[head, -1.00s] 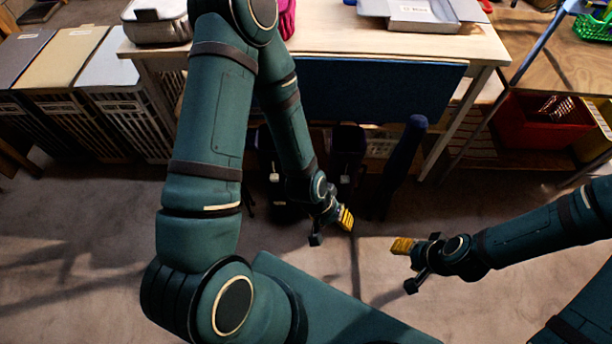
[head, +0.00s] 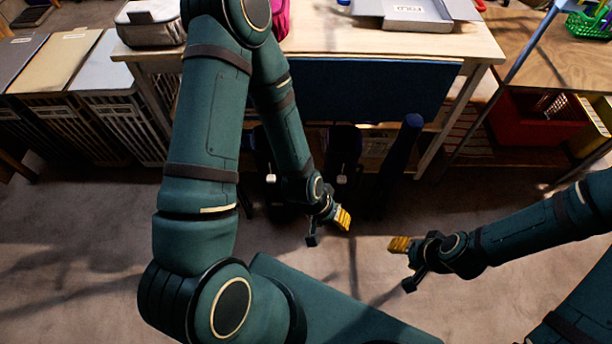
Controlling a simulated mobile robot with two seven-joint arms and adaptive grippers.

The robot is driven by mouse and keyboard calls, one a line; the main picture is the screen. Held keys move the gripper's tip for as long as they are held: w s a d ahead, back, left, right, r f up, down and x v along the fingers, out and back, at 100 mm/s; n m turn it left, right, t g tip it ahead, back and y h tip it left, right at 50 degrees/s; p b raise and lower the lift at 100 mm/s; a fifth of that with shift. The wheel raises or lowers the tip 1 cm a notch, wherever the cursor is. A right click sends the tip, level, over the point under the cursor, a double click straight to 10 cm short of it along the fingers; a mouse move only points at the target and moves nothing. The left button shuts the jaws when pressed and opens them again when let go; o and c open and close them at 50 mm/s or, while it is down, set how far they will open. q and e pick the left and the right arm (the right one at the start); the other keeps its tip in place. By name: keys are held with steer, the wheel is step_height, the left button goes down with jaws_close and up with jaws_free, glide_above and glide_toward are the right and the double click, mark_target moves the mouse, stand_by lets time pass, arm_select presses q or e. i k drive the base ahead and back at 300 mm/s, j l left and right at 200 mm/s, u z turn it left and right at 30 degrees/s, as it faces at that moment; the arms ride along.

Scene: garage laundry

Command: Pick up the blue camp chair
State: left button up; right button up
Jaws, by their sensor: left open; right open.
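A long dark blue roll (head: 399,150), which looks like the folded blue camp chair, leans under the front edge of the wooden table. Its lower end is lost in shadow. Two other dark upright shapes stand left of it, one at the middle (head: 343,146) and one (head: 264,150) partly behind my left arm; I cannot tell what they are. My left gripper (head: 327,228) is open and empty, in front of these shapes and lower left of the roll. My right gripper (head: 404,264) is open and empty, below the roll in the picture and apart from it.
The wooden table (head: 330,28) has a blue panel (head: 365,88) along its front. It bears a grey case (head: 150,24) and an open grey box (head: 418,16). Slatted hampers (head: 108,85) stand at left, a red bin (head: 535,118) at right. The floor in front is clear.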

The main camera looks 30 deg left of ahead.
mark_target(391, 171)
steer(key=i+j+z, duration=0.4)
steer(key=i+j, duration=0.15)
steer(key=j, duration=0.15)
steer(key=i+j+z, duration=0.25)
steer(key=j, duration=0.15)
